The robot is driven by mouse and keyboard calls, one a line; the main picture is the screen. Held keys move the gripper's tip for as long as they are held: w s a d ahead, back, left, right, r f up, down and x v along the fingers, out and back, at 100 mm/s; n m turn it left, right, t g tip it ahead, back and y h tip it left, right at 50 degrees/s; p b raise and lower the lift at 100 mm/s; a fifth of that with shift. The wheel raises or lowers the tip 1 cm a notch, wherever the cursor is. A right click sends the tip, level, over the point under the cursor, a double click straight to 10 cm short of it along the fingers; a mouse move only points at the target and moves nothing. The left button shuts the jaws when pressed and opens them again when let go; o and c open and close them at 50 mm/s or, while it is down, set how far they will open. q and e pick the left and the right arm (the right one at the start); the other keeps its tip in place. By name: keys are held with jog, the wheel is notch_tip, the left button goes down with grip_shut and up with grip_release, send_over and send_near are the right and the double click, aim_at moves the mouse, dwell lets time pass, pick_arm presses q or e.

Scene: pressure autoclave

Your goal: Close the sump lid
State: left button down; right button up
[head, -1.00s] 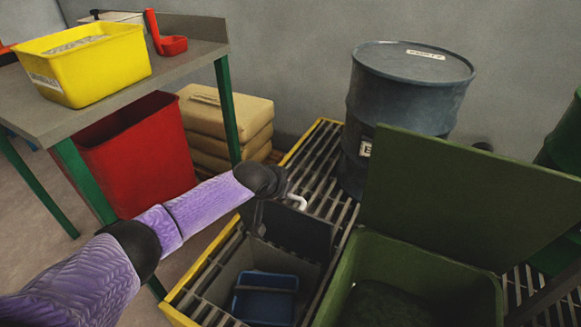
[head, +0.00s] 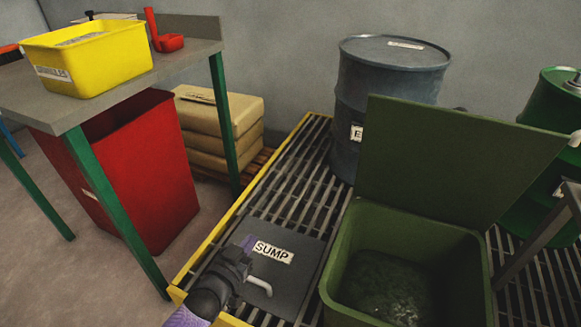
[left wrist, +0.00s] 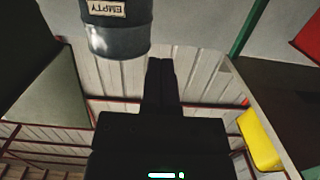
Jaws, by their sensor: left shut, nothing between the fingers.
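The sump lid (head: 302,262) is a dark grey plate with a white SUMP label. In the head view it lies flat over the opening in the slatted deck, level with the slats as far as I can tell. A pale bent handle (head: 260,286) stands on its near left part. My left gripper (head: 238,258) is at the lid's left side, beside the label and handle, and hides part of the lid. Its black fingers also show together and empty in the left wrist view (left wrist: 160,75). I cannot tell whether they touch the lid. My right gripper is out of view.
A green bin (head: 345,275) with its lid (head: 455,160) raised stands right of the sump. A grey drum (head: 390,80) stands behind. A red bin (head: 150,170) and a table (head: 190,65) with a yellow tub (head: 95,60) are at left. The slatted deck (head: 300,180) behind the sump is clear.

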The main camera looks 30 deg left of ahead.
pick_arm(q)
jog(key=shift+s+d+f+b, duration=0.1)
jog(key=shift+s+f+b, duration=0.1)
jog(key=shift+s+f, duration=0.35)
jog(key=shift+s+a+f+b, duration=0.1)
jog(key=shift+s+f+b, duration=0.2)
jog(key=shift+f, duration=0.5)
jog(key=shift+s+d+f+b, duration=0.1)
jog(key=shift+s+f+b, duration=0.05)
jog(key=shift+s+f, duration=0.45)
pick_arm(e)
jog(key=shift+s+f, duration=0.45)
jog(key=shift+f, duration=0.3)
pick_arm(q)
jog(key=shift+w, duration=0.1)
